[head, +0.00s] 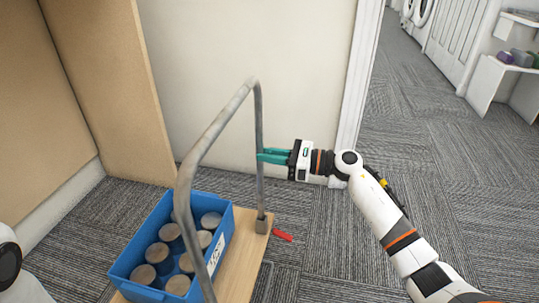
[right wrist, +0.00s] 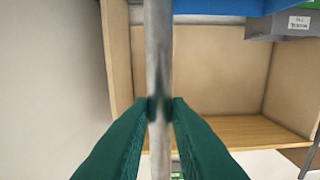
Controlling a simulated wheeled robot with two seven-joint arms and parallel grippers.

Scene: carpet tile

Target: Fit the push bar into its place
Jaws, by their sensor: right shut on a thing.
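The push bar (head: 217,125) is a grey metal hoop, upright over a flat wooden platform (head: 254,262). My right gripper (head: 262,156) is shut on the hoop's far upright, partway up. In the right wrist view the bar (right wrist: 158,50) runs between the two teal fingertips (right wrist: 160,108), touching both. The lower end of that upright meets a small grey socket (head: 262,224) at the platform's far edge; I cannot tell how deep it sits. The near upright passes in front of the crate and its lower end is out of view. My left gripper is not in view.
A blue crate (head: 125,267) with several round-topped cans stands on the platform. A small red piece (head: 283,236) shows beside the platform's right edge, near the socket. A wall and tan panels stand close behind. Carpet to the right is open.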

